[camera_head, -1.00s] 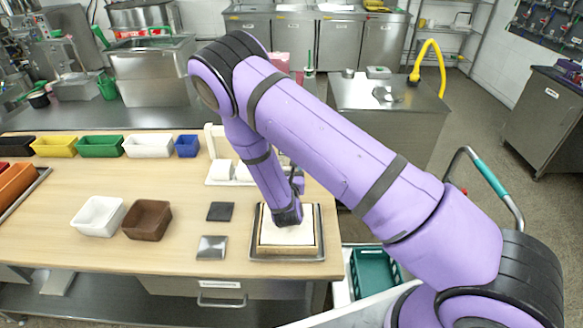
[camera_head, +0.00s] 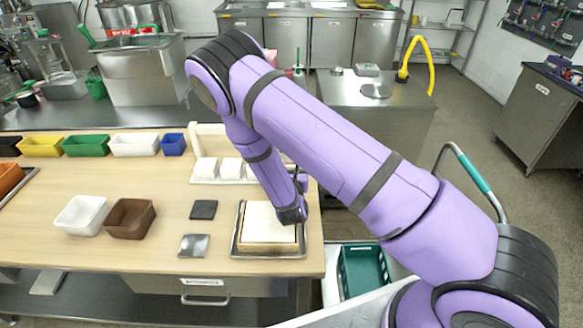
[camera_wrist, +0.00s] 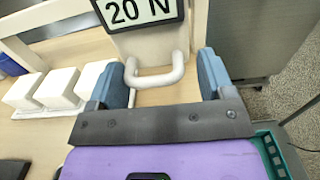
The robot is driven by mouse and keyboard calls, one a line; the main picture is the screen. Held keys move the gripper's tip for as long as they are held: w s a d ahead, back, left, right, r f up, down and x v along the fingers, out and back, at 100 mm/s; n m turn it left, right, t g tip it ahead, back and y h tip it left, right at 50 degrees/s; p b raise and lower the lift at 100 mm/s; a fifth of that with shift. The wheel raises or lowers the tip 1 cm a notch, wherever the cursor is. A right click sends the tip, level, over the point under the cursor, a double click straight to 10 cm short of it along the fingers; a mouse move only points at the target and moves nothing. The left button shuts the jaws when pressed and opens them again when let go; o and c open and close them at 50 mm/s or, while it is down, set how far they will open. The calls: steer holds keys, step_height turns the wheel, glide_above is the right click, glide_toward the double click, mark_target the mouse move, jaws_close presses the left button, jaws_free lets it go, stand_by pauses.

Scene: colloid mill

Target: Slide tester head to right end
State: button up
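The tester head (camera_wrist: 140,43) is a cream block with a dark-framed "20 N" plate (camera_wrist: 138,12) at the top of the wrist view. A cream loop handle (camera_wrist: 155,80) sticks out below the plate. My gripper (camera_wrist: 166,70) is open, with one blue-grey finger on each side of the handle and clear gaps to both. In the head view, my arm hides the tester head and the gripper's fingers. Part of the tester's cream frame (camera_head: 194,137) shows behind the arm, with white blocks (camera_head: 205,168) on its base.
A pale slab in a metal tray (camera_head: 235,252) lies by the table's right edge. White (camera_head: 82,215) and brown (camera_head: 130,218) bins stand to the left, with dark (camera_head: 203,210) and silver (camera_head: 194,245) plates between. A green crate (camera_head: 363,270) is beyond the table's right edge.

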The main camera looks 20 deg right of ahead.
steer(key=shift+s, duration=0.15)
steer(key=v, duration=1)
steer(key=shift+s+a, duration=0.15)
steer(key=shift+s, duration=0.15)
steer(key=shift+r, duration=0.15)
steer(key=s+d+r+m+g+h, duration=0.2)
steer(key=d+r+m+g+h, duration=0.35)
steer(key=d+r+m, duration=0.35)
steer(key=s+d+r+m+g+h, duration=0.1)
steer(key=d+r+m+g+h, duration=0.45)
steer(key=r, duration=0.65)
steer(key=s+d+r+m+g+y, duration=0.2)
steer(key=s+r+m+g+y, duration=0.5)
steer(key=s+r+m+y, duration=0.5)
steer(key=s+a+r+m+t+y, duration=0.4)
steer(key=s+r, duration=0.4)
steer(key=s, duration=0.3)
steer(key=shift+a+m+t+y, duration=0.3)
steer(key=shift+a+m+t, duration=0.6)
steer(key=shift+t, duration=0.2)
